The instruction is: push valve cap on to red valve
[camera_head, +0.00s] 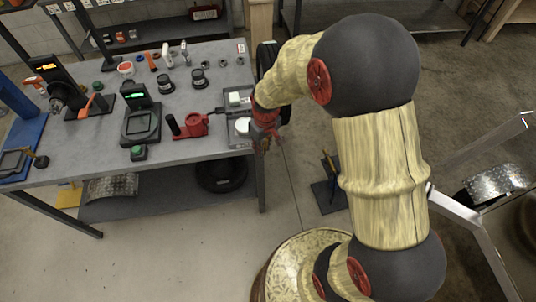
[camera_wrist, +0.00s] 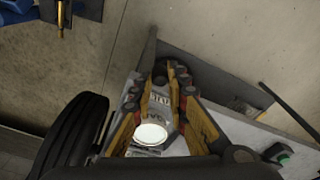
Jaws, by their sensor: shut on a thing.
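My gripper (camera_head: 265,128) is at the right end of the workbench, just right of the grey trays. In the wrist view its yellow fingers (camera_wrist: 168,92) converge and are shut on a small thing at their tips. The fingers mostly hide that thing, and I cannot confirm that it is the valve cap. A white round disc (camera_wrist: 151,134) shows between the finger links, apparently in the lower tray behind them. A red device with a black handle (camera_head: 192,124) lies on the bench left of the trays. I cannot tell whether it is the red valve.
The workbench (camera_head: 95,165) holds a black scale (camera_head: 141,124), a green button (camera_head: 138,153) and several small parts along the back. A round patterned stool top (camera_head: 300,262) is near my arm. Open floor lies in front.

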